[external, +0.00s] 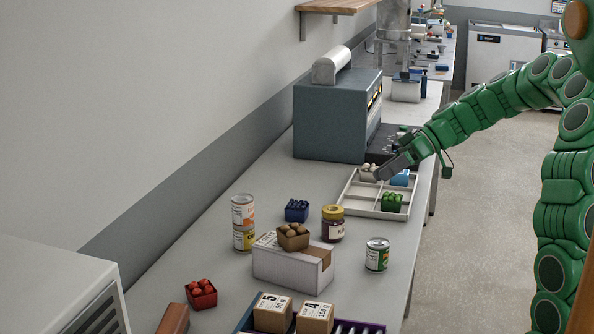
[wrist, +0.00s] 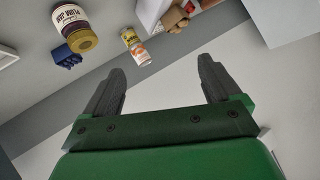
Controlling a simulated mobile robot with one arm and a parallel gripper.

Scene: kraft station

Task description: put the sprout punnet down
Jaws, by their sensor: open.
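A white divided tray (external: 375,212) sits on the bench in the external view. A green punnet with green contents (external: 392,203), which may be the sprout punnet, lies in its near right compartment. A pale punnet with whitish items (external: 368,173) is in the far left compartment, and a light blue item (external: 400,178) is at the far right. My gripper (external: 382,174) is over the far part of the tray, close by the pale punnet; I cannot tell if they touch. In the wrist view my gripper (wrist: 160,82) is open, with nothing visible between its fingers.
In front of the tray stand a jar (external: 333,224), a dark blue punnet (external: 297,210), stacked cans (external: 243,222), a single can (external: 377,254) and a box (external: 285,268) bearing a brown punnet (external: 293,238). A grey machine (external: 328,122) stands behind the tray.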

